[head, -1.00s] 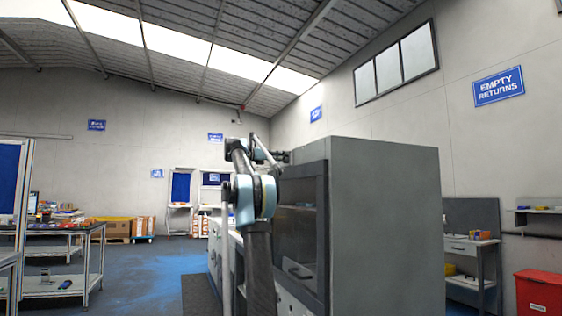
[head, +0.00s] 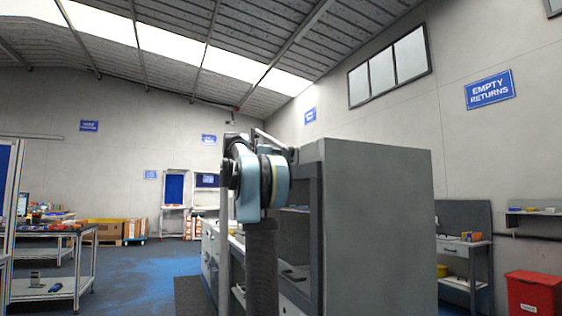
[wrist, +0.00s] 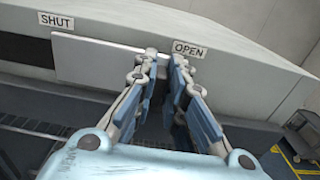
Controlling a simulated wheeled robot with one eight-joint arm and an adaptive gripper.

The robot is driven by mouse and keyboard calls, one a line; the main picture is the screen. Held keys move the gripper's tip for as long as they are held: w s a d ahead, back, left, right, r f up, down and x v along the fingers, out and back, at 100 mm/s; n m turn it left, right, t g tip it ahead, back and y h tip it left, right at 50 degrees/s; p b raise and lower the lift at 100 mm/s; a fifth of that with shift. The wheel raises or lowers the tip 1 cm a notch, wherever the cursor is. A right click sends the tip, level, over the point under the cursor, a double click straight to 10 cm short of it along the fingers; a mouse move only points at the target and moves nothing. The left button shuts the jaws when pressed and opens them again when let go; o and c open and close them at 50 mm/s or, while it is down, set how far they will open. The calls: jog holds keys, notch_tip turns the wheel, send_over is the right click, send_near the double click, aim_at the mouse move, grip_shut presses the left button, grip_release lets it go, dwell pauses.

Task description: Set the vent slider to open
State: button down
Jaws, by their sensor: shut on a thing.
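In the wrist view, the vent slider shows as a pale flat plate (wrist: 105,62) on the grey front of the cabinet. A SHUT label (wrist: 56,20) is above its left end and an OPEN label (wrist: 188,49) is at its right end. My gripper (wrist: 165,63) is at the plate's right end, just below the OPEN label, with its fingers close together on the slider's handle. The fingers hide most of the handle. In the head view, my arm hides the gripper and the slider.
The tall grey cabinet (head: 378,225) stands right of my arm in the head view. A workbench (head: 465,262) and a red bin (head: 534,292) are farther right. A shelved table (head: 48,262) stands at the left. Blue floor (head: 140,270) lies open between.

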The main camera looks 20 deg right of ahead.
jog(key=shift+s, duration=1.55)
jog(key=c, duration=1.6)
grip_release()
jog(key=shift+s, duration=0.1)
jog(key=shift+c, duration=0.2)
jog(key=shift+a, duration=0.4)
jog(key=a, duration=1.1)
